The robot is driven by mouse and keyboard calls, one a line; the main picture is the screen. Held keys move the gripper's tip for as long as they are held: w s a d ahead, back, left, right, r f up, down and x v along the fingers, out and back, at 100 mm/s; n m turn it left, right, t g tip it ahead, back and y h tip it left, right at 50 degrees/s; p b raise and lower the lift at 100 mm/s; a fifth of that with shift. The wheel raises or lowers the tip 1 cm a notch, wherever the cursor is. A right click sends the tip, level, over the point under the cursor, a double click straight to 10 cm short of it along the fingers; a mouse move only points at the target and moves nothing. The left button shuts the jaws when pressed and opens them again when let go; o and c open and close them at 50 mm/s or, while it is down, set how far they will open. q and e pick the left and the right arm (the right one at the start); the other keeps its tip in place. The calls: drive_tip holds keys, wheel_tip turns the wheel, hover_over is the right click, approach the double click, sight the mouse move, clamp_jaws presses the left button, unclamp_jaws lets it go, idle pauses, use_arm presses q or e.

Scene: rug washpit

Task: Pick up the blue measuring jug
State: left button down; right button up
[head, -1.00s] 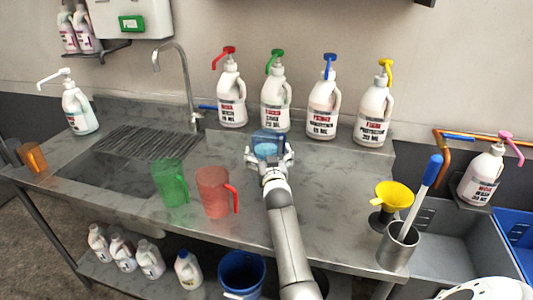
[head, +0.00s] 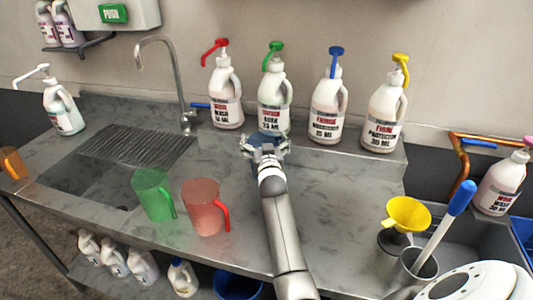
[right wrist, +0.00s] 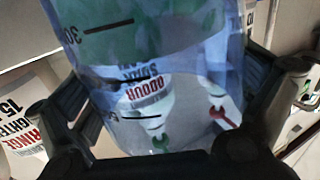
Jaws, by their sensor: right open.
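The blue measuring jug (right wrist: 165,75) fills the middle of the right wrist view, see-through with black marks on its wall. In the head view it is mostly hidden behind my right gripper (head: 266,146), at the back of the steel counter below the green-pump bottle. My right gripper is open, with its dark fingers on both sides of the jug in the right wrist view. I cannot tell whether they touch it. A green jug (head: 153,194) and a red jug (head: 205,206) stand to the left on the counter (head: 330,200). My left gripper is not in view.
White pump bottles stand along the back, with red, green (head: 274,95), blue (head: 327,108) and yellow pumps. A tap (head: 183,85) is at the left.

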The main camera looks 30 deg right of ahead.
drive_tip(key=shift+s+a+r, duration=0.1)
drive_tip(key=shift+a+r, duration=0.15)
drive_tip(key=shift+s+a+r, duration=0.25)
drive_tip(key=shift+s+r, duration=0.1)
drive_tip(key=c, duration=0.6)
drive_tip(key=shift+f, duration=0.1)
drive_tip(key=c, duration=1.3)
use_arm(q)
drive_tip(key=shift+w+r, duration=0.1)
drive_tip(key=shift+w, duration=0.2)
use_arm(e)
drive_tip(key=shift+r, duration=0.2)
drive_tip(key=shift+c, duration=0.2)
